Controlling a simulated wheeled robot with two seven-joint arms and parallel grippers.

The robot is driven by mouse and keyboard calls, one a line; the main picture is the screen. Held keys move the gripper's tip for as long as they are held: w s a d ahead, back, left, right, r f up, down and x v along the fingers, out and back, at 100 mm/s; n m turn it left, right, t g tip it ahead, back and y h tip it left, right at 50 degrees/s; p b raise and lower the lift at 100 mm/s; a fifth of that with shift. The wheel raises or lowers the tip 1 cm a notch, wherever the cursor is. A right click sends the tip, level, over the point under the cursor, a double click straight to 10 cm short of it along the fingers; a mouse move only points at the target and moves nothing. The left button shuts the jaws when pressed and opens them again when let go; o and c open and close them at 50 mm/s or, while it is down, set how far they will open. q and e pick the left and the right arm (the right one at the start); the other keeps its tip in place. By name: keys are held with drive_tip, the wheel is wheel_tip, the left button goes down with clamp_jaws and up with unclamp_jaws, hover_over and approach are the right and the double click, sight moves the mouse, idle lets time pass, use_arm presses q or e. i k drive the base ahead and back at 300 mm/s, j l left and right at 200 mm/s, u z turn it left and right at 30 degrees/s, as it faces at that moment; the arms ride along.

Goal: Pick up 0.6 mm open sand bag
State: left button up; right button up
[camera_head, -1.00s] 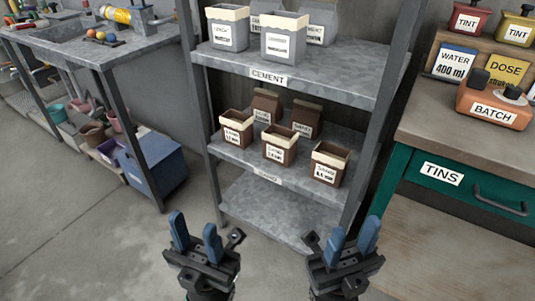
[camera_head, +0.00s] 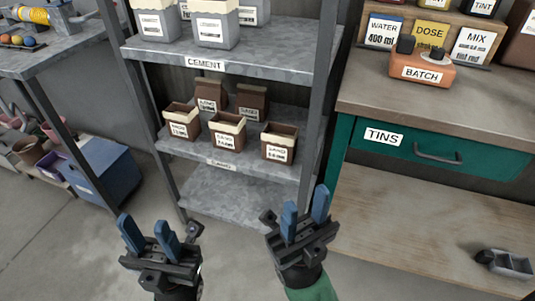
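Several brown sand bags stand on the middle shelf. Three open ones with cream rims are in the front row: a left bag (camera_head: 182,122), a middle bag (camera_head: 227,131) and a right bag (camera_head: 279,143). Two brown bags, a back left bag (camera_head: 210,94) and a back right bag (camera_head: 252,100), stand behind them. The size print on the labels is too small to read surely. My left gripper (camera_head: 146,236) is open and empty, low in front of the rack. My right gripper (camera_head: 305,212) is open and empty, below and in front of the right bag.
Grey cement bags (camera_head: 215,26) stand on the upper shelf (camera_head: 260,60). The lower shelf (camera_head: 240,195) looks empty. A bench with a green TINS drawer (camera_head: 440,150) and an orange BATCH box (camera_head: 422,70) is at right. A blue bin (camera_head: 105,175) is at left. Rack posts flank the shelves.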

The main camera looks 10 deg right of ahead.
sight(279, 142)
drive_tip(key=j+z, duration=0.3)
drive_tip(key=z, duration=0.15)
drive_tip(key=j+z, duration=0.35)
drive_tip(key=z, duration=0.15)
drive_tip(key=j+z, duration=0.45)
drive_tip(key=k+j, duration=0.1)
drive_tip(key=j, duration=0.3)
drive_tip(key=k+j+z, duration=0.15)
drive_tip(key=j, duration=0.3)
drive_tip(key=k+j, duration=0.1)
drive_tip(key=j, duration=0.3)
drive_tip(key=z, duration=0.05)
